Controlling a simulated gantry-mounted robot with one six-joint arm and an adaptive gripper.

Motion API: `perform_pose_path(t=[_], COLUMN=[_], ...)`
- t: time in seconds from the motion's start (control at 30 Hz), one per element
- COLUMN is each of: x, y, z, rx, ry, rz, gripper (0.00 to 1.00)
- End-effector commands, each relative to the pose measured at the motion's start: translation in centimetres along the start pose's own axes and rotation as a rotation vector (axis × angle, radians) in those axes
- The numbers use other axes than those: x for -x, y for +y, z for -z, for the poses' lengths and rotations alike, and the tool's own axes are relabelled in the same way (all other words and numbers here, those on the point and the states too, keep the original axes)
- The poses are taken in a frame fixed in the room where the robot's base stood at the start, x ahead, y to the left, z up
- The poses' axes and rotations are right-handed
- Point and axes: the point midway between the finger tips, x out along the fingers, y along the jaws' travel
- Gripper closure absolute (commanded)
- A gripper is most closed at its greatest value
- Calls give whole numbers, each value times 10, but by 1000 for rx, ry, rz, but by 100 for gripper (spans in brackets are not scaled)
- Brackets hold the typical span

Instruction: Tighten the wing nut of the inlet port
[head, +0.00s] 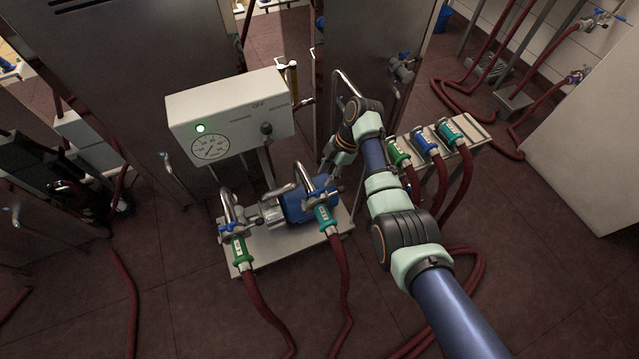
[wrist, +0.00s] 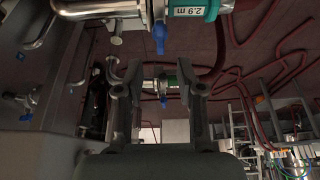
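The pump (head: 300,203) has a blue motor on a pale base plate (head: 285,255). Its left port carries a hose with a green coupling (head: 239,250); its right port carries one with a teal coupling (head: 323,217). I cannot tell which is the inlet. My gripper (head: 331,168) is just behind and above the right port, beside the motor. In the wrist view my gripper (wrist: 160,82) is open, its fingers apart. The teal coupling (wrist: 212,10), labelled 2.9 m, and a blue wing nut (wrist: 159,38) lie above the fingers.
A white control box (head: 230,115) with a gauge and green light stands behind the pump. A rack (head: 445,142) with several coloured couplings stands right of my arm. Red hoses (head: 262,300) run across the floor. Grey cabinets (head: 130,80) stand at the back.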

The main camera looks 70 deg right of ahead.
Motion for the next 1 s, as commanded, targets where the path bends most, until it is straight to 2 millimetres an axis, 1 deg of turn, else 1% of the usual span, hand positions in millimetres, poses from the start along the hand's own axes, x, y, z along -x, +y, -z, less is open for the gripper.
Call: perform_pose_path(t=[0.2, 0.3, 0.4, 0.5, 0.73, 0.77, 0.9, 0.97, 1.0], x=[-42, -59, -72, -77, -77, -77, -77, -77, -77], y=[-1, -1, 0, 0, 0, 0, 0, 0, 0], z=[-2, -2, -1, -1, 0, 0, 0, 0, 0], rx=[-1, -1, -1, -1, -2, -2, -2, -2, -2], ry=[-1, -2, -2, -2, -3, -3, -3, -3, -3], rz=[3, 2, 1, 0, 0, 0, 0, 0, 0], gripper=[62, 62, 62, 62, 62, 64, 88, 98, 100])
